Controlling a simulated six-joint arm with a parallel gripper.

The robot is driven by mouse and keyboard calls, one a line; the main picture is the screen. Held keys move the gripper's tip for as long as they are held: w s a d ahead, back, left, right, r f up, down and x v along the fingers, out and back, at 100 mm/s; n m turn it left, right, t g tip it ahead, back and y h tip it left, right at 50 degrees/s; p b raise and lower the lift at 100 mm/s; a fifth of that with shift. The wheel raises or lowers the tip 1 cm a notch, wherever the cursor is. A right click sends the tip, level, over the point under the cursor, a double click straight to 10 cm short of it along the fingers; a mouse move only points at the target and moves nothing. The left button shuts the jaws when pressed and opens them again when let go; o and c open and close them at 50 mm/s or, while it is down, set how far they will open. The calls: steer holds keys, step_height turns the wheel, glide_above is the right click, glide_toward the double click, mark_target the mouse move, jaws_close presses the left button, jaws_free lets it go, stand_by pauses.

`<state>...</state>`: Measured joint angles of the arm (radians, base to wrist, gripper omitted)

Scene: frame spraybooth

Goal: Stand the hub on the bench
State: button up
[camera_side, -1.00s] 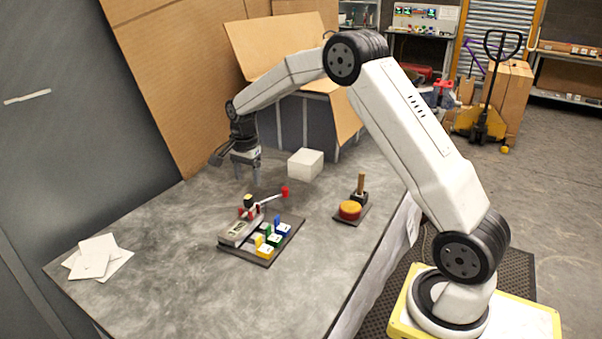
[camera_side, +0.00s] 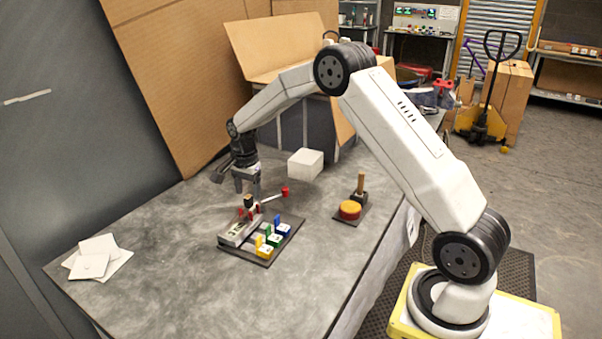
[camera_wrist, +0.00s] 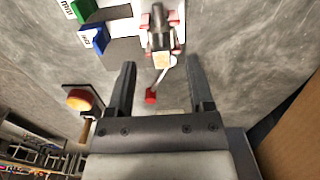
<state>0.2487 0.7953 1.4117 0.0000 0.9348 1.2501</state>
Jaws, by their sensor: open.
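The likely hub is a small dark piece (camera_side: 249,202) with a light tan end, standing in a red-jawed clamp fixture (camera_side: 236,233) on the grey bench (camera_side: 170,262). In the wrist view the dark piece (camera_wrist: 160,28) is between the red jaws, just beyond my fingertips. I cannot tell for sure that it is the hub. My gripper (camera_side: 247,192) is open and empty, just above and behind the fixture, fingers pointing down. In the wrist view my gripper (camera_wrist: 160,75) shows its two fingers apart, with the clamp's red lever knob (camera_wrist: 151,96) between them.
The clamp lever's red knob (camera_side: 285,191) sticks out to the right. Colored tabs (camera_side: 265,250) stand beside the fixture. A white block (camera_side: 306,164) lies behind. White sheets (camera_side: 97,258) lie front left; bare bench surrounds them.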

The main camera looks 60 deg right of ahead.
mark_target(248, 196)
steer(key=shift+w+f, duration=0.1)
steer(key=shift+f, duration=1.55)
steer(key=shift+r, duration=0.1)
jaws_close()
